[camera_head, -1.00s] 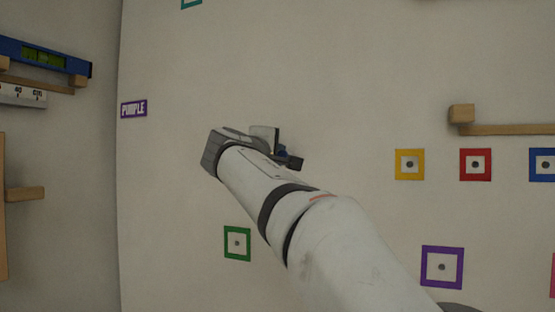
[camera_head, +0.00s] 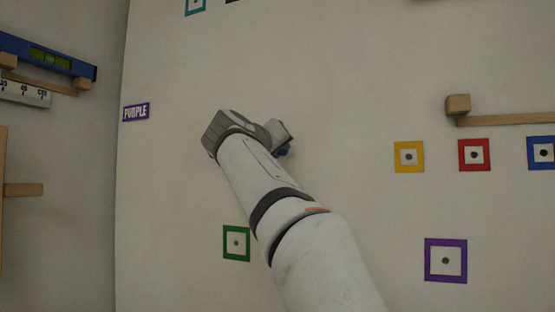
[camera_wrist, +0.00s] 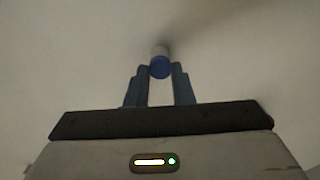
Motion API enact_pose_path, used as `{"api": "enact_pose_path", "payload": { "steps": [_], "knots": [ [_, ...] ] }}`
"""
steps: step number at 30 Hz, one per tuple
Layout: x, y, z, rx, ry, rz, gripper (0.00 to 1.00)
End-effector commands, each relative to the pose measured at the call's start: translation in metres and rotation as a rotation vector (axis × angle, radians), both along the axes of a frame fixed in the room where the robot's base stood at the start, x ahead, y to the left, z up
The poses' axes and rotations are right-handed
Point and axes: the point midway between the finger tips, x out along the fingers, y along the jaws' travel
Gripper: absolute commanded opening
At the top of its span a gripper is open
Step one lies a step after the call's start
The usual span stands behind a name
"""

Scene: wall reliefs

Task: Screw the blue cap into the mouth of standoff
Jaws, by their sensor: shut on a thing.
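The blue cap (camera_wrist: 160,69) sits between the two fingertips of my gripper (camera_wrist: 160,74) in the wrist view, and the gripper is shut on it. A pale, round standoff (camera_wrist: 160,51) shows just beyond the cap, toward the wall. The two look in line, but I cannot tell whether the cap is seated in the mouth, which is hidden behind it. In the head view my gripper (camera_head: 282,142) is close to the wall, with a bit of blue (camera_head: 284,151) at its tip. The standoff is hidden there by my wrist.
A PURPLE label (camera_head: 136,112) is on the wall to the left. A green square (camera_head: 236,243) is below my wrist. Yellow (camera_head: 409,156), red (camera_head: 474,155) and purple (camera_head: 445,260) squares are to the right, under a wooden ledge (camera_head: 505,119). The wall around my gripper is mostly bare.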

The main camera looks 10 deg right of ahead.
Motion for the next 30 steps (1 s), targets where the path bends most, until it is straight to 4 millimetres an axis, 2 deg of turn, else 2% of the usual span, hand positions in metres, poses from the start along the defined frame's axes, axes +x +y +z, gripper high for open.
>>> {"api": "enact_pose_path", "payload": {
  "steps": [10,19,28,29,30],
  "knots": [
    [-0.0005,0.0000,0.0012,0.034,-0.026,0.001,0.00],
    [-0.0003,-0.0010,0.0000,0.341,-0.250,0.002,0.00],
    [-0.0004,-0.0012,0.0017,0.388,-0.280,0.001,0.00],
    [-0.0004,-0.0012,0.0017,0.388,-0.280,0.001,0.23],
    [-0.0004,-0.0012,0.0017,0.387,-0.280,0.001,0.26]
  ]
}}
